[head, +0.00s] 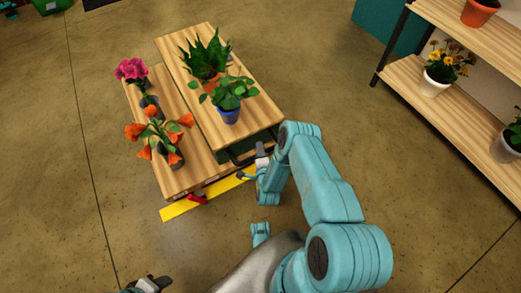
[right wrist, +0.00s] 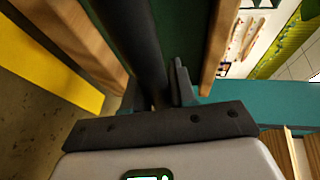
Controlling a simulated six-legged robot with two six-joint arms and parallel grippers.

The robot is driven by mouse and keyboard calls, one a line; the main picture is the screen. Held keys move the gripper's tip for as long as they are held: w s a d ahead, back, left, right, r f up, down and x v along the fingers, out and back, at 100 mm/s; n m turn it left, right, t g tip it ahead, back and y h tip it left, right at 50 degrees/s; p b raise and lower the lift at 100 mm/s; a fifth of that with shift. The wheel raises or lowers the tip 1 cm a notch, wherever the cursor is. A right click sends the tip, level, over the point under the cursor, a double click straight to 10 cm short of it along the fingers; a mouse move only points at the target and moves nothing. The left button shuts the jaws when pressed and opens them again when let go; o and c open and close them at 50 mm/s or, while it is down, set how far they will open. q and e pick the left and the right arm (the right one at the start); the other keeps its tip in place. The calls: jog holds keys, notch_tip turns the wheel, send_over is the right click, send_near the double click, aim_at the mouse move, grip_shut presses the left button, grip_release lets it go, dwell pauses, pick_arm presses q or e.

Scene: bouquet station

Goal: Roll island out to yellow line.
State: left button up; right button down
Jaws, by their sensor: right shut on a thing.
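The island (head: 158,160) is a two-level wooden-topped stand with potted plants on it. Its near edge is beside the yellow line (head: 180,211) on the floor and overhangs part of it; the line also shows in the right wrist view (right wrist: 45,60). A dark handle bar (head: 240,158) runs along the island's near right end. My right gripper (head: 262,160) is shut on this handle, which passes between its fingers in the right wrist view (right wrist: 135,40). A red lever (head: 197,199) sticks out low at the island's near edge. My left gripper (head: 148,284) is at the bottom edge, away from the island, its fingers unclear.
The island carries pink flowers (head: 132,70), orange flowers (head: 160,132), a spiky plant (head: 207,52) and a leafy plant in a blue pot (head: 228,115). Wooden shelves (head: 430,100) with potted plants stand at right. The floor at left is clear.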

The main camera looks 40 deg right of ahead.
pick_arm(q)
jog(key=shift+s+a, duration=0.1)
jog(key=shift+s, duration=0.3)
pick_arm(e)
jog(key=shift+s, duration=0.2)
